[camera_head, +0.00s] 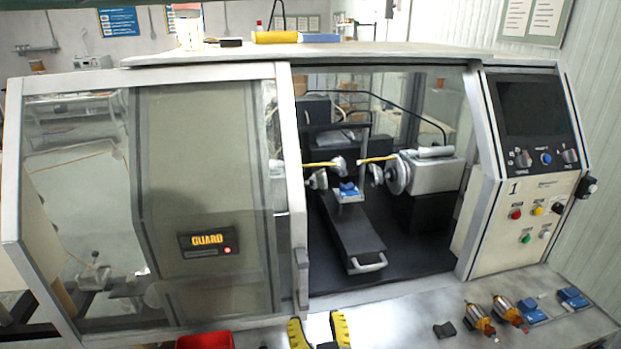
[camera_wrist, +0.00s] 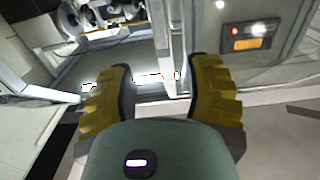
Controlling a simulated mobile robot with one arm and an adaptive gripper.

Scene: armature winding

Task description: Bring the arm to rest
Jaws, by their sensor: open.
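My gripper (camera_head: 320,333) shows at the bottom edge of the head view, in front of the winding machine. Its two yellow-and-black fingers are spread apart with nothing between them. In the wrist view my gripper (camera_wrist: 160,88) is also open and empty, with the door's frame edge beyond the fingers. The rest of my arm is out of the head view.
The machine's guard door (camera_head: 205,200) stands slid to the left, leaving the winding bay open. A control panel (camera_head: 530,190) is at the right. Two armatures (camera_head: 480,318) and blue blocks (camera_head: 572,298) lie on the front ledge. A red bin (camera_head: 205,341) is at the bottom.

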